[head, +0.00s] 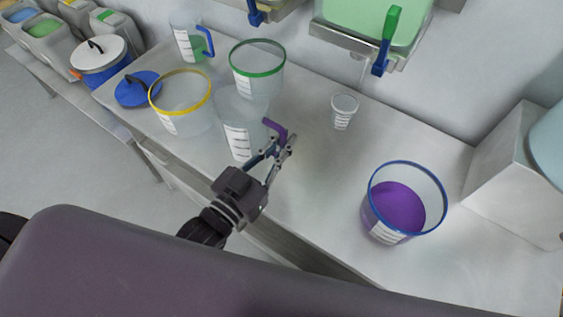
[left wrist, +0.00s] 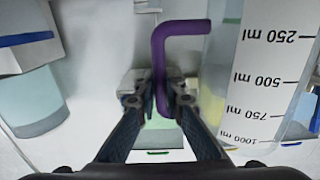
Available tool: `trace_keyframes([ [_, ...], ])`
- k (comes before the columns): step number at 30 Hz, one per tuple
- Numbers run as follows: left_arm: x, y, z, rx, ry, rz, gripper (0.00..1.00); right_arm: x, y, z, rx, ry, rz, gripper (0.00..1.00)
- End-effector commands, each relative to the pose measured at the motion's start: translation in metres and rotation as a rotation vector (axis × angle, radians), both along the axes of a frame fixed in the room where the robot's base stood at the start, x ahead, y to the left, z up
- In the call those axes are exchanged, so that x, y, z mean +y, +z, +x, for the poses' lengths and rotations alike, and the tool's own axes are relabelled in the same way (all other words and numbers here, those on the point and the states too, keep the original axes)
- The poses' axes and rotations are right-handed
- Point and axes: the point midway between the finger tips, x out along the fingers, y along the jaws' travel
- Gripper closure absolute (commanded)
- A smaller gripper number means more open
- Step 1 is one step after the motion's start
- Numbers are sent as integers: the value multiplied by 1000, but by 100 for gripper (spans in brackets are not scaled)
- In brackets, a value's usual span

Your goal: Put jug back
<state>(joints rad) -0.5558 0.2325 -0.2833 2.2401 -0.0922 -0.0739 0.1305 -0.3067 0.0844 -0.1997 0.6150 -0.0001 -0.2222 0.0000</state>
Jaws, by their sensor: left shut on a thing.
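A clear jug (head: 238,135) with a white measuring scale and a purple handle (head: 275,128) is upright at the bench's front edge, in front of the green-rimmed container. My left gripper (head: 279,149) is shut on the handle. In the left wrist view, the purple handle (left wrist: 160,62) runs between the fingers (left wrist: 161,103), and the jug's scale (left wrist: 268,75) fills the right side. I cannot tell whether the jug's base touches the bench. My right gripper is out of view.
Yellow-rimmed (head: 183,100) and green-rimmed (head: 257,72) containers stand close to the jug. A blue-handled jug (head: 188,42) stands behind, with a blue lid (head: 138,88) nearby. A small cup (head: 343,111) and a blue-rimmed tub of purple contents (head: 403,205) stand right. Bench between is clear.

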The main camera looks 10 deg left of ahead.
Motion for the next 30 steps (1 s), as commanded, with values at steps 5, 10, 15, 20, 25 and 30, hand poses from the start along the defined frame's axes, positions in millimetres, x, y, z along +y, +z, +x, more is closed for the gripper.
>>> trace_keyframes([
  [5, 0, -35, 0, 0, 0, 0, 100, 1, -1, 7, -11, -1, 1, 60],
  [10, 0, -48, 0, -1, 0, 0, 100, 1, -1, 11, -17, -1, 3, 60],
  [15, 0, -72, 0, 1, 0, 0, 100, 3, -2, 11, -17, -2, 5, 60],
  [20, 0, -82, 0, -3, 0, 0, 100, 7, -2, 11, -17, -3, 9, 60],
  [25, 0, -82, 0, -3, -1, 0, 100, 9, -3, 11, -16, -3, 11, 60],
  [30, 0, -86, 0, -2, 0, -1, 100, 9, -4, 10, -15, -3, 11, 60],
])
